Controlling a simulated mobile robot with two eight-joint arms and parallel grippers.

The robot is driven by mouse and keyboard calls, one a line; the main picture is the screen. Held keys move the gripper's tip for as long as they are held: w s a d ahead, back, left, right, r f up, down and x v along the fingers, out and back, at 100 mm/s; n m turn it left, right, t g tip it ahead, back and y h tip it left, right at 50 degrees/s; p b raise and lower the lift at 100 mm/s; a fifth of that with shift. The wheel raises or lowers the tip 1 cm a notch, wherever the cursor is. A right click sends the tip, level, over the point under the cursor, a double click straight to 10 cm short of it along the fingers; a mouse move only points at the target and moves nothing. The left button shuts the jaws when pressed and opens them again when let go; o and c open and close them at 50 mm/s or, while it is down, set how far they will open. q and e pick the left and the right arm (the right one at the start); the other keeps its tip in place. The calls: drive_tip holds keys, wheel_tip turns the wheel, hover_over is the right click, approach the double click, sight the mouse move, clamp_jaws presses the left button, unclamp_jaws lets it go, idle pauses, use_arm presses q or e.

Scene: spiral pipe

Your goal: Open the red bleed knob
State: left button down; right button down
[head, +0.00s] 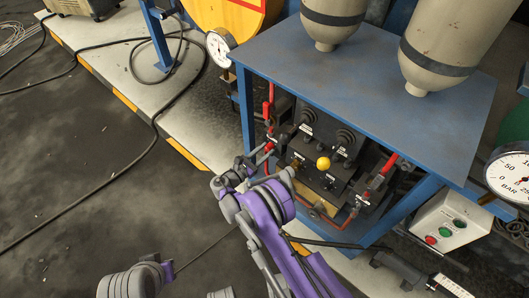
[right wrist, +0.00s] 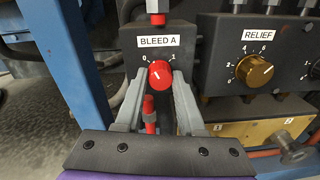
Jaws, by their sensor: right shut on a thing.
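The red bleed knob (right wrist: 160,74) sits on a dark box under a white "BLEED A" label (right wrist: 158,41), with a 0 to its left and a 1 to its right. My right gripper (right wrist: 159,84) is shut on the knob, one grey finger on each side. A pale mark shows on the knob's face, but its direction is hard to read. In the head view my right gripper (head: 258,158) is at the left side of the control panel, and it and the arm largely hide the knob. My left gripper cannot be made out in the head view.
A red rod stands below the knob between my fingers. A blue frame post (right wrist: 73,65) is close on the left. A brass RELIEF knob (right wrist: 254,71) is to the right.

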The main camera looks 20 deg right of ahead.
drive_tip(key=m+b, duration=0.1)
drive_tip(key=m, duration=0.2)
drive_tip(key=shift+m+b, duration=0.3)
drive_tip(key=shift+b, duration=0.05)
drive_tip(key=m+b, duration=0.1)
drive_tip(key=m, duration=0.2)
drive_tip(key=shift+s, duration=0.1)
drive_tip(key=m+b, duration=0.1)
drive_tip(key=m, duration=0.3)
drive_tip(key=shift+m+y+b, duration=0.3)
drive_tip(key=shift+m, duration=1.2)
drive_tip(key=c, duration=0.5)
unclamp_jaws()
